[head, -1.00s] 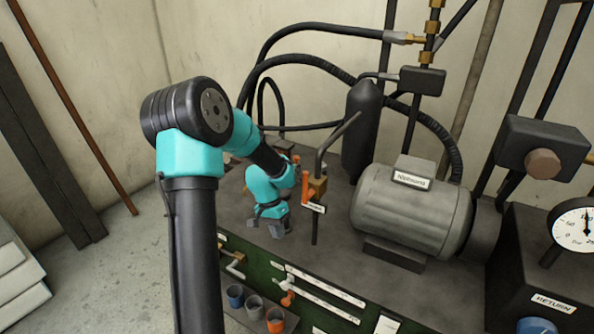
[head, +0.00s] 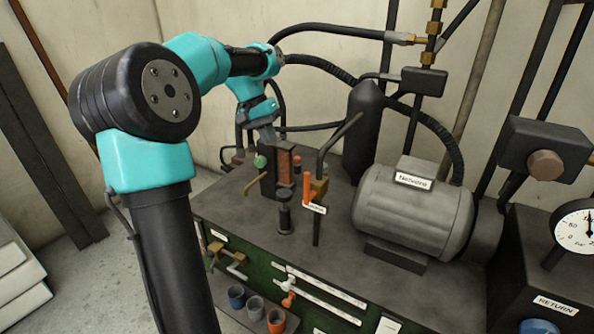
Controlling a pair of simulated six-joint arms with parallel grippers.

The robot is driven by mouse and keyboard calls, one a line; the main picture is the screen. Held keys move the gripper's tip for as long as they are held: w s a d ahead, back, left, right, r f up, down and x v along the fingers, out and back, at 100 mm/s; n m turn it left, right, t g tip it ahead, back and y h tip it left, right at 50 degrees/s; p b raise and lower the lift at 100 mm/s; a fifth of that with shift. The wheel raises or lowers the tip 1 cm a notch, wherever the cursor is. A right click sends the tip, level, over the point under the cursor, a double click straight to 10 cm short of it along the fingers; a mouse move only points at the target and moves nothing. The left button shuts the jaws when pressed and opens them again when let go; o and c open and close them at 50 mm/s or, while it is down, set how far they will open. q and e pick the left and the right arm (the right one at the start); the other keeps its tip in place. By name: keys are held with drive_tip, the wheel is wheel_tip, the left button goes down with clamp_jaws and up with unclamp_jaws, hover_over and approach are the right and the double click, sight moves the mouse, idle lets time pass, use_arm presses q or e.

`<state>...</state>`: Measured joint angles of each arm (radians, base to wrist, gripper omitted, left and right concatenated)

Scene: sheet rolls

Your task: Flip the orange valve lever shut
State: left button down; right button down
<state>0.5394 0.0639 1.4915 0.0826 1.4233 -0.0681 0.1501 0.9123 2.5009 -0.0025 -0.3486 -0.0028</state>
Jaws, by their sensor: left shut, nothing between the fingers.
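The orange valve lever (head: 306,188) stands upright on the left side of a brass valve body (head: 319,187), in the middle of the bench top. A dark bent pipe rises from the brass body and another runs down below it. A small white tag hangs by the lever's lower end. My left gripper (head: 267,133) points down, up and to the left of the lever, clear of it. Its fingers are shut with nothing between them. They are small here and lie just above and behind a dark block with a rust-coloured face (head: 284,163). My right gripper is not in view.
A grey motor (head: 410,215) stands right of the valve, with a black cylinder (head: 362,130) behind. A dark knobbed post (head: 284,212) and a green knob (head: 261,160) stand to the left. Black hoses arch behind. Cups, including an orange one (head: 276,321), line the front.

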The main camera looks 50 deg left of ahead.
use_arm(q)
drive_tip(key=w+d+f, duration=0.3)
drive_tip(key=d+f, duration=0.3)
drive_tip(key=f, duration=0.3)
drive_tip(key=shift+w+d+f, duration=0.15)
drive_tip(key=shift+w+d, duration=0.25)
drive_tip(key=shift+w+d, duration=0.1)
drive_tip(key=shift+d, duration=0.05)
idle(0.4)
